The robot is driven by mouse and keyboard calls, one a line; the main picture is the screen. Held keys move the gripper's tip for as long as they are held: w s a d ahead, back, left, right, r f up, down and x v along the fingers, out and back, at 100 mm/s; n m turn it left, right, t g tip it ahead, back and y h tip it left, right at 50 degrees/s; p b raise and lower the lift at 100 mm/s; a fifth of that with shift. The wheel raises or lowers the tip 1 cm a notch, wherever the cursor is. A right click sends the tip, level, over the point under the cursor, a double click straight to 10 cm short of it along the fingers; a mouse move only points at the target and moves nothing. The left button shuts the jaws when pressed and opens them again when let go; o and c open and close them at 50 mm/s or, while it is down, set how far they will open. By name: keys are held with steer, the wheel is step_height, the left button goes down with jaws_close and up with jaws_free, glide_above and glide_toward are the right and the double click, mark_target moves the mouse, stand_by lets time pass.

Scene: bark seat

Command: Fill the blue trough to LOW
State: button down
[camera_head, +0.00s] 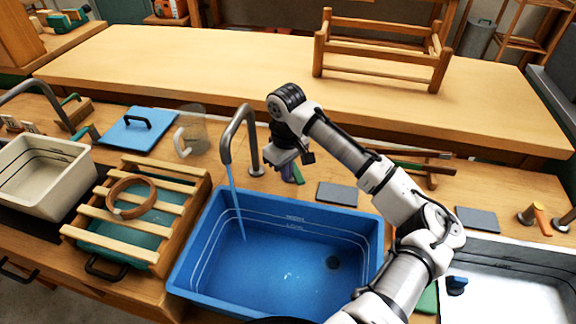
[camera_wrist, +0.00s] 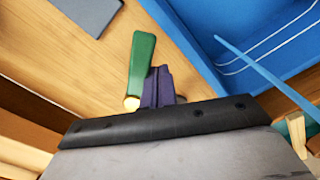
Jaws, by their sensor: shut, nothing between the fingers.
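The blue trough (camera_head: 180,278) sits in the counter in the head view, with lines and small unreadable labels on its inner walls. A blue stream (camera_head: 236,205) falls into it from the curved metal spout (camera_head: 228,140). The trough's floor and a dark drain show; I cannot tell the water's depth. My gripper (camera_head: 290,172) is shut and empty behind the trough, right of the spout. In the wrist view, its dark purple fingers (camera_wrist: 158,88) are close beside a green lever (camera_wrist: 142,65); contact is unclear. The stream (camera_wrist: 265,77) and the trough (camera_wrist: 215,25) show there too.
A slatted wooden rack (camera_head: 165,260) holding a brown ring and a cream basin (camera_head: 80,165) are left of the trough. A clear jug (camera_head: 190,135) stands behind the rack. A pale sink (camera_head: 510,290) is at right. The long back table (camera_head: 200,65) is mostly clear.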

mark_target(295, 173)
steer(key=shift+s+d, duration=0.15)
steer(key=shift+d, duration=0.35)
steer(key=shift+s+d, duration=0.15)
steer(key=shift+d, duration=0.35)
step_height(295, 173, up, 4)
steer(key=p, duration=0.4)
steer(key=shift+r, duration=0.1)
steer(key=w+d, duration=0.4)
steer(key=d, duration=0.1)
steer(key=shift+d, duration=0.2)
steer(key=shift+f, duration=0.2)
steer(key=shift+f+b, duration=0.6)
steer(key=shift+f, duration=1.35)
stand_by(3.4)
